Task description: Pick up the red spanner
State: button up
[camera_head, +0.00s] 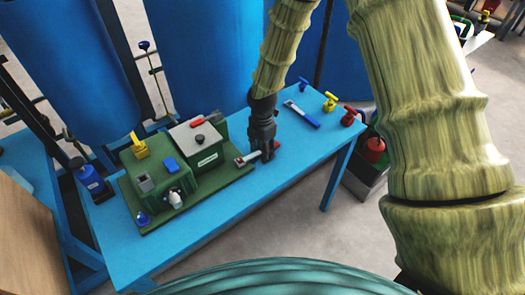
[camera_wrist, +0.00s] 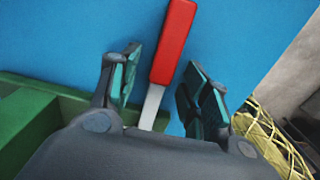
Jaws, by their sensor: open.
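The red spanner has a red handle (camera_wrist: 175,40) and a silver shaft. In the wrist view it lies between my gripper's two open fingers (camera_wrist: 163,62), the handle reaching past the fingertips over blue table top. The lower end of the shaft is hidden behind the gripper body. In the head view my gripper (camera_head: 262,152) points down at the right end of the green base, and the spanner's silver end (camera_head: 246,158) shows to its left. Gripper contact with the spanner cannot be told.
The blue table (camera_head: 215,208) carries a green base with machine boxes (camera_head: 160,180) left of my gripper. A blue-handled tool (camera_head: 301,115), a yellow valve (camera_head: 329,101) and a red valve (camera_head: 349,116) stand to the right. Large blue tanks (camera_head: 205,55) rise behind.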

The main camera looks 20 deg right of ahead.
grip_shut()
dwell(0.3)
jog(key=shift+r, duration=0.45)
notch_tip(320, 180, up, 3)
jog(key=shift+f+b, duration=0.1)
jog(key=shift+b, duration=0.2)
jog(key=s+d+b, duration=0.1)
jog(key=s+d, duration=0.1)
jog(key=s, duration=0.5)
jog(key=s+d+r, duration=0.1)
jog(key=s+d, duration=0.2)
jog(key=s, duration=0.5)
jog(key=shift+d+r+b, duration=0.15)
jog(key=shift+d+b, duration=0.1)
jog(key=shift+b, duration=0.15)
